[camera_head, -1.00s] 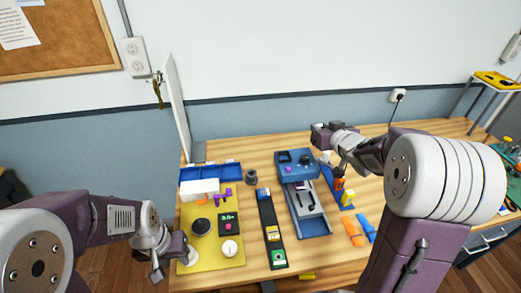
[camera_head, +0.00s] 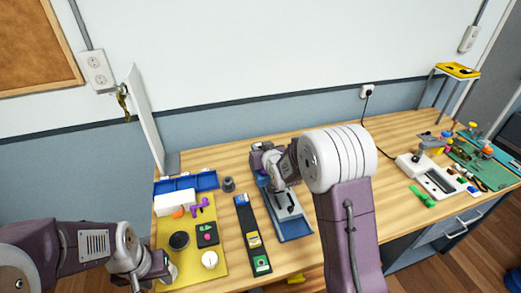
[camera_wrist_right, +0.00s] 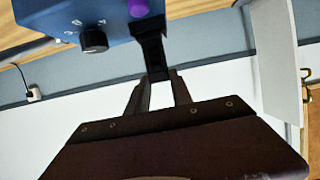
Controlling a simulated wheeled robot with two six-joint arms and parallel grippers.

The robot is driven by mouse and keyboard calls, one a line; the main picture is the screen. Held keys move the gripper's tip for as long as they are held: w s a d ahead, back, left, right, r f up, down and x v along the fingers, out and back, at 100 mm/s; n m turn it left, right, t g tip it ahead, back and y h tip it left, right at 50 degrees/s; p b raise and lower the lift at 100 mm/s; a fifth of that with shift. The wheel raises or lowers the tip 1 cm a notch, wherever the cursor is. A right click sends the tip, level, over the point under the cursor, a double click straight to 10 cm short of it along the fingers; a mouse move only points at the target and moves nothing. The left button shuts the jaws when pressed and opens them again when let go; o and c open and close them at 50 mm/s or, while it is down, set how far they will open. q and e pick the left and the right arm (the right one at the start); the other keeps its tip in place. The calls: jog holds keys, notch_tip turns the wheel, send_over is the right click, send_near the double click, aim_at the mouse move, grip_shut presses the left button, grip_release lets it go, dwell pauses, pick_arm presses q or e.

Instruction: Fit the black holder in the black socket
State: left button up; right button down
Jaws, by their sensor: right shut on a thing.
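My right gripper (camera_wrist_right: 160,77) is shut on a black piece (camera_wrist_right: 152,45), which looks like the black holder. In the right wrist view the piece reaches up from the fingertips in front of the blue box (camera_wrist_right: 70,28). In the head view the right hand (camera_head: 270,162) is over the far end of the blue device and hides the held piece. I cannot make out the black socket for certain. My left gripper (camera_head: 153,280) is open and empty at the near left corner of the yellow mat (camera_head: 190,268).
A black strip (camera_head: 247,225) with coloured parts lies left of the blue tray (camera_head: 296,229). A blue bin (camera_head: 205,181), a white block (camera_head: 174,203) and a grey cup (camera_head: 228,184) stand at the back left.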

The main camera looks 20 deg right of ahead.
jog(key=shift+w+f, duration=0.15)
jog(key=shift+f, duration=0.4)
jog(key=shift+f, duration=0.15)
jog(key=c, duration=1.1)
grip_release()
